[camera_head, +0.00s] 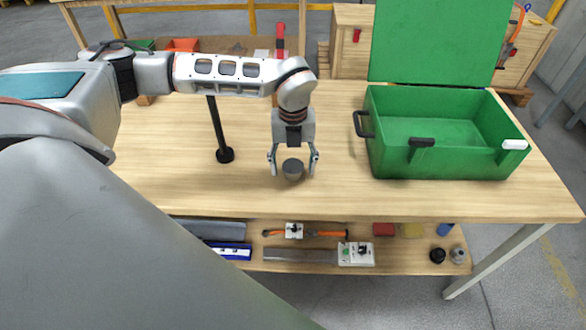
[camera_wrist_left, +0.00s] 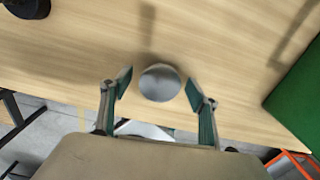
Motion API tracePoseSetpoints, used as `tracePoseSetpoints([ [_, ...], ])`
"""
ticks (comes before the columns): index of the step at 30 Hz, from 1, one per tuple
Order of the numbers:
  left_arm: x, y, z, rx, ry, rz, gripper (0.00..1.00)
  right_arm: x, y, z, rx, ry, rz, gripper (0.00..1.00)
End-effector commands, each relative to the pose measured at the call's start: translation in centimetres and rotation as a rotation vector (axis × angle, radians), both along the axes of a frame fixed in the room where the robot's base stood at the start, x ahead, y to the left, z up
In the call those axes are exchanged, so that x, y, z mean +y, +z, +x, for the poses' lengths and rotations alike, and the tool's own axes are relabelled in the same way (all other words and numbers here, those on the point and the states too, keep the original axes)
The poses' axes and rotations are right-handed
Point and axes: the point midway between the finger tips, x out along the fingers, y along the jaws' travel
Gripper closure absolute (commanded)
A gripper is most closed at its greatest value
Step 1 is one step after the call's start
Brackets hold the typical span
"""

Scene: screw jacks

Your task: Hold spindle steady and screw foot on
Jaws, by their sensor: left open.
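A small dark grey round piece with a flat top (camera_head: 293,166), apparently the foot, stands on the wooden table near its front edge. It also shows as a grey disc in the left wrist view (camera_wrist_left: 159,82). My left gripper (camera_head: 293,172) points down with its fingers open on either side of it; contact is not visible. In the left wrist view my fingertips (camera_wrist_left: 158,90) show gaps to the disc. A black upright rod on a round base (camera_head: 219,130), possibly the spindle, stands to the left of the gripper. My right gripper is not in view.
An open green toolbox (camera_head: 440,165) with its lid raised stands on the right of the table (camera_head: 350,195). A red-handled tool (camera_head: 280,40) is at the back. A lower shelf (camera_head: 310,265) holds several tools. The tabletop between gripper and toolbox is clear.

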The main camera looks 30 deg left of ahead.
Motion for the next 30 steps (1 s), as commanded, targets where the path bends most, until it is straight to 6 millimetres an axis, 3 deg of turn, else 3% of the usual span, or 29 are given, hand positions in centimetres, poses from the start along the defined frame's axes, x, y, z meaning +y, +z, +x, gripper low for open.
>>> tracePoseSetpoints([
  [6, 0.0, 0.0, 0.0, 0.000, -0.001, 0.000, 0.40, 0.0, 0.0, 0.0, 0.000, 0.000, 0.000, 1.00],
  [12, 0.0, 0.0, 0.0, 0.000, -0.001, 0.000, 0.86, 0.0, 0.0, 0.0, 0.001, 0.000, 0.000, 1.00],
  [23, 0.0, 0.3, 0.1, -0.001, -0.001, 0.000, 0.91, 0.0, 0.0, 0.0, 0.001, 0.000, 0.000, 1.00],
  [30, 0.0, 2.6, 0.2, -0.006, -0.001, -0.001, 0.91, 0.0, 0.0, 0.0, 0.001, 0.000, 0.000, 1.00],
])
